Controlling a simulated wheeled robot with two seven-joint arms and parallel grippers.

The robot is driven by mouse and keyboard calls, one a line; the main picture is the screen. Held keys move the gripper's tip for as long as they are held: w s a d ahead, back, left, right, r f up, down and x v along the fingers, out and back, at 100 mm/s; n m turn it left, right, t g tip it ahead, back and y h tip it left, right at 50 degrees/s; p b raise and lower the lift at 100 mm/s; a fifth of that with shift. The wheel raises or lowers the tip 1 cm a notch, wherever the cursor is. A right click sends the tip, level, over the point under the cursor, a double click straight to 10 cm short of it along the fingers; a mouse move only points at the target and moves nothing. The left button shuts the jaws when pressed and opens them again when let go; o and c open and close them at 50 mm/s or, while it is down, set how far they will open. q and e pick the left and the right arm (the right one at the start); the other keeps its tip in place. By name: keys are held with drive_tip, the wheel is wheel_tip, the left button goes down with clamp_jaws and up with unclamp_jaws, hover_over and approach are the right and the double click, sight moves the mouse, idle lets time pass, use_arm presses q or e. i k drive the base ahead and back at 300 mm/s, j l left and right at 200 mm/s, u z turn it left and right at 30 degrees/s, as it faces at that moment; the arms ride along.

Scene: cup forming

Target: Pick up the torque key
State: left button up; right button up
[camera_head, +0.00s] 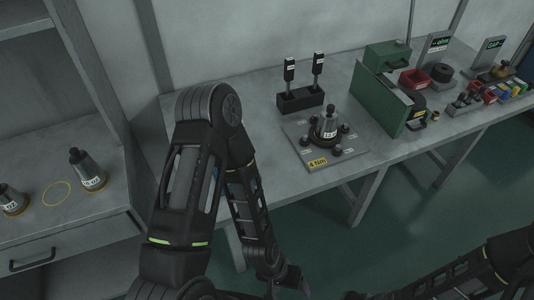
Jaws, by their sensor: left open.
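Two slim black upright tools with small white labels, which look like the torque keys, stand in a black block (300,98) on the grey workbench. The left one is the left key (289,72); the right one is the right key (318,66). Their labels are too small to read. My left gripper (291,281) is open, low in front of the bench at the bottom of the view, well below and apart from both keys. Its fingers are small and dark.

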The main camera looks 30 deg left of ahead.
sight(289, 62)
drive_tip(key=u, duration=0.45)
drive_tip(key=i+l+u, duration=0.3)
drive_tip(key=l+u, duration=0.15)
drive_tip(key=l, duration=0.2)
drive_tip(key=i+l+u, duration=0.2)
drive_tip(key=l, duration=0.15)
drive_tip(key=k, duration=0.1)
